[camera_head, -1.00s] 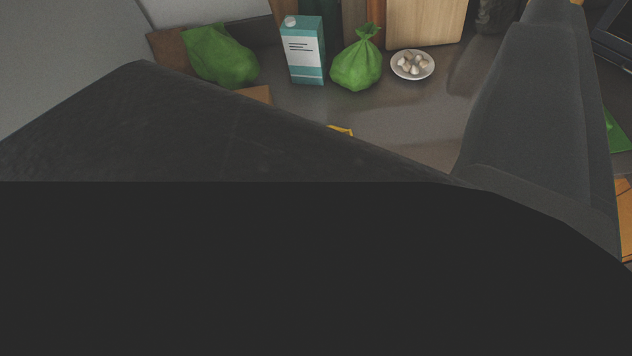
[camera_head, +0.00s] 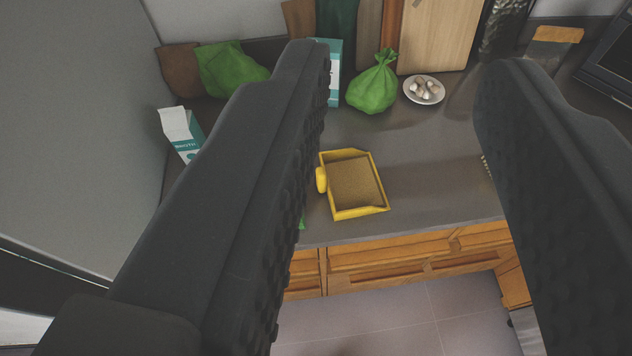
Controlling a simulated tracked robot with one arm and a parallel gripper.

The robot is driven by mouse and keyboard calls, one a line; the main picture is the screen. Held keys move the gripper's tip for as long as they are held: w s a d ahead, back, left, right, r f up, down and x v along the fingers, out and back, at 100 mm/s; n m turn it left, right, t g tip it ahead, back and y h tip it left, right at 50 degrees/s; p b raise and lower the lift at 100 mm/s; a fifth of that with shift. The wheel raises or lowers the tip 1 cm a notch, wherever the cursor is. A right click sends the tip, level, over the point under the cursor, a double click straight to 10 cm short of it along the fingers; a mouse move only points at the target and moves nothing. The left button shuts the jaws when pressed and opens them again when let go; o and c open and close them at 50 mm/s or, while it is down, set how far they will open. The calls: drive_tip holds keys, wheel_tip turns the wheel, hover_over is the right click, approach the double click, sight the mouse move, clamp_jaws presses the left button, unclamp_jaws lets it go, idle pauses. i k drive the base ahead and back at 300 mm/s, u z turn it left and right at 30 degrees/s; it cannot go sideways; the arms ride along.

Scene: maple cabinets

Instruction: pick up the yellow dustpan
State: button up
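The yellow dustpan (camera_head: 379,210) lies on the grey countertop near its front edge. Its pan is filled with a brown, grainy-looking surface, and a short yellow stub, perhaps its handle, shows at its left side. My gripper (camera_head: 398,85) is open, with two dark, studded fingers wide apart. The dustpan shows between the fingers, closer to the left one, and nothing is held. The fingers look well above the counter and apart from the dustpan.
Behind the dustpan are a green tied bag (camera_head: 374,84), a white bowl of mushroom-like pieces (camera_head: 424,90) and a wooden board (camera_head: 436,36). A carton (camera_head: 181,132) and another green bag (camera_head: 228,70) are at left. Wooden drawers (camera_head: 390,262) lie below the counter edge.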

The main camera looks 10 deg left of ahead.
sight(350, 176)
drive_tip(key=k, duration=1.15)
drive_tip(key=u, duration=0.4)
drive_tip(key=i, duration=1.75)
drive_tip(key=z, duration=0.45)
